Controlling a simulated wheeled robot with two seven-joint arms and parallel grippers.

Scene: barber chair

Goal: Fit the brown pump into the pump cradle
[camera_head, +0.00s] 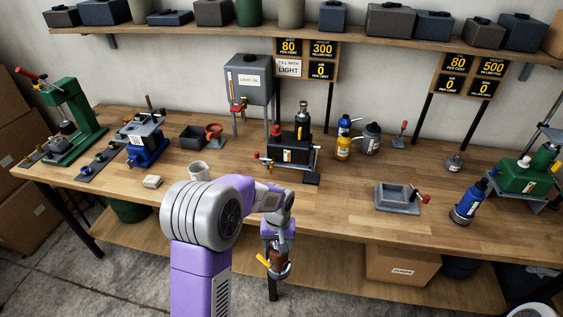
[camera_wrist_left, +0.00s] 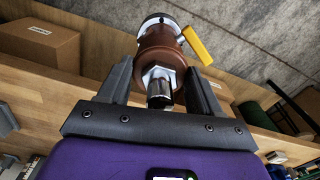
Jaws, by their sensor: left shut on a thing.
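My left gripper (camera_head: 279,250) is shut on the brown pump (camera_head: 279,262) in front of the bench's front edge, at about the middle of the head view. In the left wrist view the brown pump (camera_wrist_left: 158,50) sits between the two dark fingers of my left gripper (camera_wrist_left: 162,85). The pump has a brown body, a silver hex nut and stub towards the palm, and a yellow lever on one side. A grey open fixture (camera_head: 391,201) with a red-tipped lever stands empty on the right half of the bench; it looks like the pump cradle. My right gripper is not in view.
The wooden bench (camera_head: 340,222) is clear around the grey fixture's left side. A black machine (camera_head: 289,150) stands behind my arm. A white cup (camera_head: 199,171) is close to my arm. A box (camera_head: 402,265) sits below.

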